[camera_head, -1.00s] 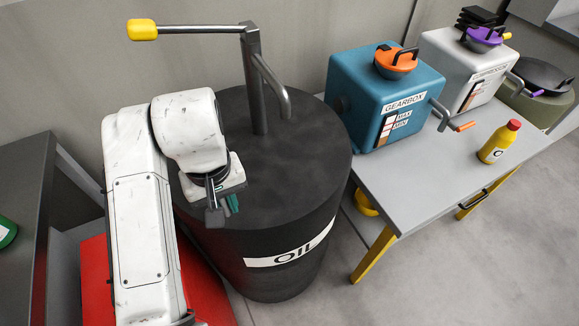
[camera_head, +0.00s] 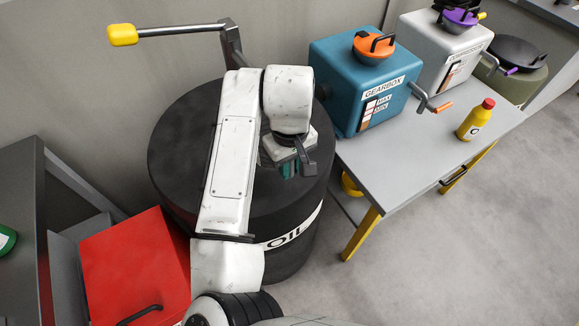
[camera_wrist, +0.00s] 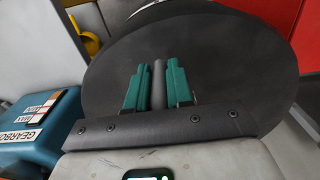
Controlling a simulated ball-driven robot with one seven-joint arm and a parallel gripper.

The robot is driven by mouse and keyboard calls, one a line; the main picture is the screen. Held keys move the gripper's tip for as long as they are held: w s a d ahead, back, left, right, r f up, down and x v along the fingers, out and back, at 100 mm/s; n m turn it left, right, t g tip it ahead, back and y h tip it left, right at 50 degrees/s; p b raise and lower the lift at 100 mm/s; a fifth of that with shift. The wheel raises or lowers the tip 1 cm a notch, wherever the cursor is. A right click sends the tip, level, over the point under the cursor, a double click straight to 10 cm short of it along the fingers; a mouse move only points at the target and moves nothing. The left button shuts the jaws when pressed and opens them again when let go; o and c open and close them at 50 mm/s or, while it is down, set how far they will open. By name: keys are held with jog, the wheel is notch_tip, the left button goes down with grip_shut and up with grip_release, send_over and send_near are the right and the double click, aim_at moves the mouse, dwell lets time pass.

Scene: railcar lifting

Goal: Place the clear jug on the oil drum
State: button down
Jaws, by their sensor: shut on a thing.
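The black oil drum (camera_head: 182,150) stands in the middle of the head view, with a white OIL label on its side. Its dark round top (camera_wrist: 235,65) fills much of the wrist view. My gripper (camera_head: 297,168) is over the right part of the drum top. In the wrist view its teal fingers (camera_wrist: 157,72) are shut on a grey bar (camera_wrist: 158,88), which looks like a handle. I cannot make out a clear jug body in either view. I cannot tell how high the held thing is above the drum. My arm hides part of the drum top.
A pump pipe with a yellow grip (camera_head: 122,34) stands behind the drum. At right a table (camera_head: 388,172) holds a blue gearbox (camera_head: 335,75), a white box (camera_head: 425,40) and a yellow bottle (camera_head: 474,122). A red box (camera_head: 130,262) stands at left front. The floor at right is clear.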

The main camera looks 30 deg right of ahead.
jog(key=shift+a+f, duration=0.1)
jog(key=shift+f, duration=0.95)
jog(key=c, duration=1)
grip_release()
jog(key=shift+f, duration=0.1)
notch_tip(320, 180, up, 12)
jog(key=shift+r, duration=0.15)
